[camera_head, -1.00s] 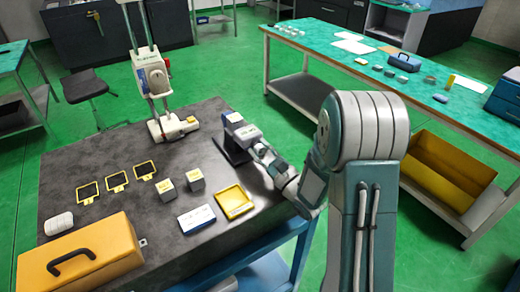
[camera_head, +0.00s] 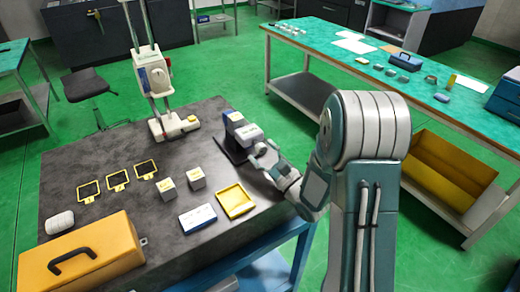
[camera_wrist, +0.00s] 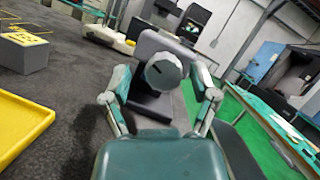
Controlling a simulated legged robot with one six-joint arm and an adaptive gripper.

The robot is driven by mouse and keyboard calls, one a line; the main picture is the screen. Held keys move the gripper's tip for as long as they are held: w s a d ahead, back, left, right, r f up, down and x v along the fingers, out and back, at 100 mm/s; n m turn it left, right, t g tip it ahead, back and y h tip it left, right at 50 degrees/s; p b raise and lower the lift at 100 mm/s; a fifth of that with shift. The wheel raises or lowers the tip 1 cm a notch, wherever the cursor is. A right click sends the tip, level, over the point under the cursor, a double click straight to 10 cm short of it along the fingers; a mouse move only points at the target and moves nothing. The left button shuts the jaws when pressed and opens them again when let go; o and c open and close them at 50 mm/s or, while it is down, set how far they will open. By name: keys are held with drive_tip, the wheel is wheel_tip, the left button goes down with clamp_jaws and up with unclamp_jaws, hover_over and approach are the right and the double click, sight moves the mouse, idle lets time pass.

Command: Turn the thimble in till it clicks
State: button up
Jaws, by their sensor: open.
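The thimble (camera_wrist: 163,71) is a round grey knob with a dark slot on its end face, in the middle of the wrist view. It sits on the front of a grey device on a dark stand (camera_head: 231,149), on the dark table. My gripper (camera_wrist: 162,88) is open, with one finger to the left and one to the right of the thimble. I cannot tell whether either finger touches it. In the head view my gripper (camera_head: 261,156) is at the device's right side, and the thimble itself is hard to make out there.
The dark table (camera_head: 120,170) holds a yellow tray (camera_head: 235,201), two grey blocks, several yellow-framed pieces, a white-and-blue box (camera_head: 197,217) and a yellow case (camera_head: 82,258). A white column instrument (camera_head: 155,75) stands behind, left of the device. A green bench (camera_head: 340,55) is at right.

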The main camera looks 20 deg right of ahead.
drive_tip(key=s+d, duration=0.6)
drive_tip(key=s, duration=0.4)
drive_tip(key=shift+s, duration=0.4)
